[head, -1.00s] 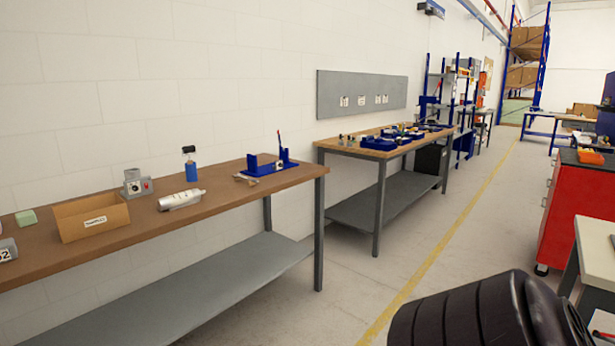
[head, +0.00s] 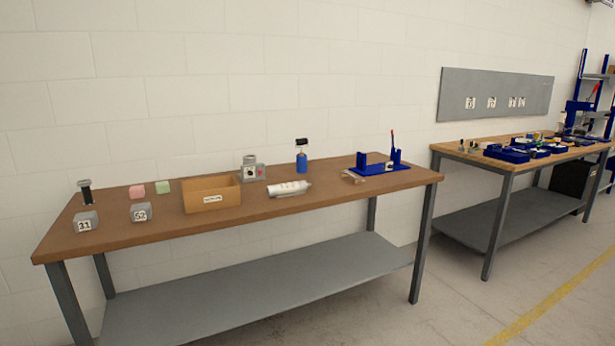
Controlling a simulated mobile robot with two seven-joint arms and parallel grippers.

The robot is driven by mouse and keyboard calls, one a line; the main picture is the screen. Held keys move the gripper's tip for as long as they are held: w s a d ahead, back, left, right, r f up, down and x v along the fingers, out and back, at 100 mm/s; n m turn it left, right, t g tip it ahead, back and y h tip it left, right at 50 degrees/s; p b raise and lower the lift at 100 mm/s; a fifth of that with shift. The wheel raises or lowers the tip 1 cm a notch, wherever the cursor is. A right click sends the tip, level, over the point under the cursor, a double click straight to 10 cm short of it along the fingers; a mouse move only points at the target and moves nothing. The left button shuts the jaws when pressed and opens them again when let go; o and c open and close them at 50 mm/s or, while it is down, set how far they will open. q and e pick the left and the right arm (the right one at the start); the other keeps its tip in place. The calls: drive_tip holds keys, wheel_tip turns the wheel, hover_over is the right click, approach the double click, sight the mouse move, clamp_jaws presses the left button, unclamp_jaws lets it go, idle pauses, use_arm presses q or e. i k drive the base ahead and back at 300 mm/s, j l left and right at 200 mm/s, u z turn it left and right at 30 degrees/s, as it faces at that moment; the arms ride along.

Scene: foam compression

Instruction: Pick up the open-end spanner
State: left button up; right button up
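I cannot make out the open-end spanner for certain. A small metallic item (head: 353,177) lies on the near workbench (head: 110,232), just in front of the blue fixture (head: 385,169), too small to identify. More small items lie on the far workbench (head: 455,150), also too small to tell apart. Neither of my grippers is in view.
Floor shows at right.

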sight(345, 172)
drive_tip(key=z, duration=0.4)
drive_tip(key=i+l+z, duration=0.15)
drive_tip(key=i, duration=0.2)
drive_tip(key=i+z, duration=0.15)
drive_tip(key=i, duration=0.15)
drive_tip(key=i+l+z, duration=0.1)
drive_tip(key=i, duration=0.55)
drive_tip(key=i+l+z, duration=0.1)
drive_tip(key=i, duration=0.5)
drive_tip(key=i+l+u, duration=0.1)
drive_tip(key=i+u, duration=0.3)
drive_tip(key=i+l+u, duration=0.2)
drive_tip(key=i+u, duration=0.25)
drive_tip(key=i+l+u, duration=0.25)
drive_tip(key=u, duration=0.15)
drive_tip(key=i+l+u, duration=0.25)
drive_tip(key=l+u, duration=0.15)
